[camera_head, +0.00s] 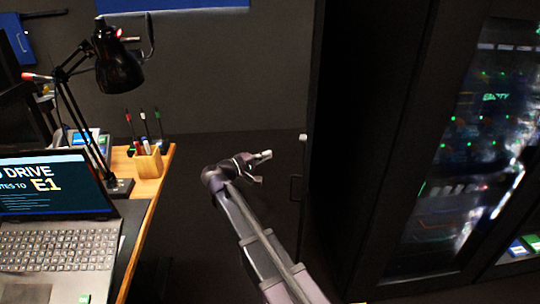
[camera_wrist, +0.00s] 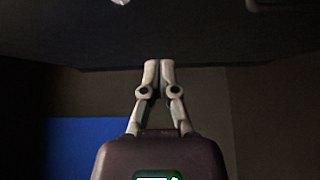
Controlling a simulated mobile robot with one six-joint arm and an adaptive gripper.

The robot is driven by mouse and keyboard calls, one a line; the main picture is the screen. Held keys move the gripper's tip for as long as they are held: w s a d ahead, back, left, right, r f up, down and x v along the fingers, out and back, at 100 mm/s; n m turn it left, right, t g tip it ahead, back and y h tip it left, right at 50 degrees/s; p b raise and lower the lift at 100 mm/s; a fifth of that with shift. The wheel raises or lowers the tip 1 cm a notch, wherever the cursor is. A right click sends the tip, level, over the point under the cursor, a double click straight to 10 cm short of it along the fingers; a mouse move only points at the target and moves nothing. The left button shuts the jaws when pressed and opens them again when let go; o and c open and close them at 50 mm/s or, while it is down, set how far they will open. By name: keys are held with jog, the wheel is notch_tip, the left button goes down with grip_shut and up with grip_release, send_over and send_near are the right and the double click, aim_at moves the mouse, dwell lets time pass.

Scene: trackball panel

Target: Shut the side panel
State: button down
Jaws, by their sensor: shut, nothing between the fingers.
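A tall dark panel (camera_head: 350,130) stands on the left side of the black server cabinet (camera_head: 405,150) in the head view. A small dark handle (camera_head: 296,188) and a small pale knob (camera_head: 303,137) show at its left edge. I cannot tell how far the panel stands open. My gripper (camera_head: 264,166) is to the left of this edge, apart from the handle in the picture. In the wrist view my gripper (camera_wrist: 158,66) has its fingertips together, with nothing between them. A dark surface fills the top of that view; I cannot tell whether it is the panel.
A wooden desk (camera_head: 152,189) at left holds a laptop (camera_head: 60,245), a black lamp (camera_head: 118,68) and a pen holder (camera_head: 148,163). The dark floor between desk and cabinet looks clear. A blue patch (camera_wrist: 85,145) shows in the wrist view.

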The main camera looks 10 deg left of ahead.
jog(key=w+d, duration=0.6)
jog(key=d, duration=0.4)
jog(key=shift+w, duration=0.15)
jog(key=shift+d, duration=0.1)
